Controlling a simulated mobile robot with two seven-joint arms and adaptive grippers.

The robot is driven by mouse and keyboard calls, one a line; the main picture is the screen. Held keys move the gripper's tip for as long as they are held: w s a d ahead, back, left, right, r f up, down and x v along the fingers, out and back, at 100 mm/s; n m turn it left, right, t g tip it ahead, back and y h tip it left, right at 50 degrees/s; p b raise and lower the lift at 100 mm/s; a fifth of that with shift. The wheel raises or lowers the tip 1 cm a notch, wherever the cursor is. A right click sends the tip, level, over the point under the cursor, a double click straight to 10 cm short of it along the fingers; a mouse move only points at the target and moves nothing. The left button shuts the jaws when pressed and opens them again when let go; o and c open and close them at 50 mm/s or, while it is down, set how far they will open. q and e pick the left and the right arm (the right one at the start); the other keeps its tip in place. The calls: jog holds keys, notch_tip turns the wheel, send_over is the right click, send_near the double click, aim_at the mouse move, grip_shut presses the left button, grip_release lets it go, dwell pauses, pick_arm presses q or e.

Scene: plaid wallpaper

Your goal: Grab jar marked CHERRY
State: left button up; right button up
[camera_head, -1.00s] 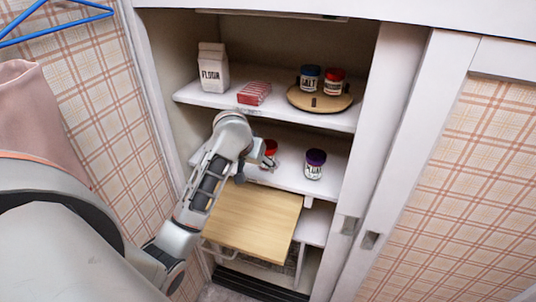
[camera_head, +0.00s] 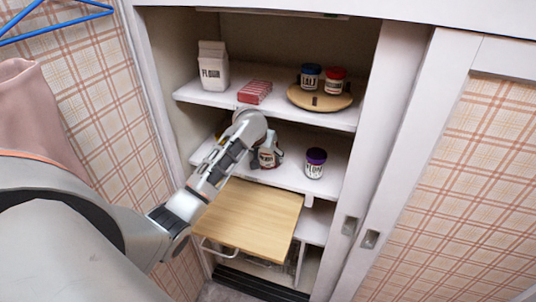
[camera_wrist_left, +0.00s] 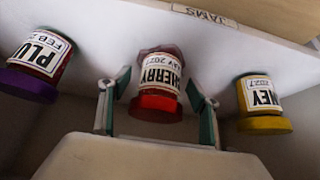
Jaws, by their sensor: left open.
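The jar marked CHERRY, with a red lid and a white label, stands on the middle shelf; in the head view part of the jar (camera_head: 267,159) shows, its lid hidden by my gripper. In the left wrist view, which looks upside down, the cherry jar (camera_wrist_left: 160,74) lies between the two fingers, with a gap on each side. My left gripper (camera_head: 268,156) is open around the jar; its fingers also show in the left wrist view (camera_wrist_left: 158,104). My right gripper is not in view.
A purple-lidded PLUM jar (camera_head: 315,163) stands to the right on the same shelf. A yellow-lidded jar (camera_wrist_left: 262,102) is on the other side, mostly hidden in the head view. A flour carton (camera_head: 213,65) and a round wooden stand (camera_head: 320,101) with two jars sit above.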

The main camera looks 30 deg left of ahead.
pick_arm(q)
jog(key=c, duration=1.4)
